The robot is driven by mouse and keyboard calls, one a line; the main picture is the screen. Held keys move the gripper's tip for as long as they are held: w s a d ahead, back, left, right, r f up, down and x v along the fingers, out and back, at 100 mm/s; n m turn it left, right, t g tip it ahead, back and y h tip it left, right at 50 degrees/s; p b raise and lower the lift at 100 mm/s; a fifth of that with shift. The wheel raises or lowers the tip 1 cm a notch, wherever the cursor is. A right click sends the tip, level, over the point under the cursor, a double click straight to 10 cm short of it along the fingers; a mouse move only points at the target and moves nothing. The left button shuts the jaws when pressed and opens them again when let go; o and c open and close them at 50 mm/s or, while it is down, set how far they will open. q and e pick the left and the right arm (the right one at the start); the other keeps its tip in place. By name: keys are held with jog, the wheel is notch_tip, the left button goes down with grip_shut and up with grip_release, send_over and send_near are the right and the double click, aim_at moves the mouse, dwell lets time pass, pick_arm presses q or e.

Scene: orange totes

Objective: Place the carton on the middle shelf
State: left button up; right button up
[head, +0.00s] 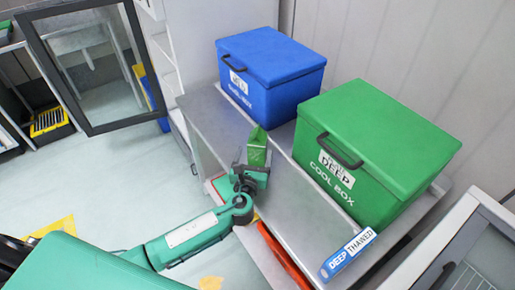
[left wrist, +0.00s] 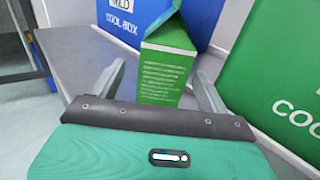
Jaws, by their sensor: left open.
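The green carton (head: 257,148) stands upright on the grey metal counter (head: 207,112), in front of the blue cool box. My left gripper (head: 252,168) is right at the carton, its lower part partly hidden by the gripper in the head view. In the left wrist view, the carton (left wrist: 166,72) stands between the two spread fingers of my left gripper (left wrist: 163,82), with a gap visible on each side. The gripper is open. A white unit with shelves (head: 166,66) stands at the back left; I cannot tell which shelf is its middle one. My right gripper is not in view.
A blue cool box (head: 270,62) and a green cool box (head: 375,145) stand on the counter. A blue-and-white sign (head: 348,255) is at the counter's front edge. An open glass door (head: 90,62) stands at left. An orange tote (head: 284,255) is below the counter. Floor at left is mostly clear.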

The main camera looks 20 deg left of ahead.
pick_arm(q)
jog(key=shift+w+a+f+p, duration=0.1)
jog(key=shift+w+f+p, duration=0.15)
jog(key=shift+w, duration=1.2)
jog(key=shift+w+a+f+p, duration=0.1)
jog(key=shift+w+p, duration=0.1)
jog(key=shift+w, duration=1.25)
jog(key=shift+r, duration=0.1)
jog(key=c, duration=1.6)
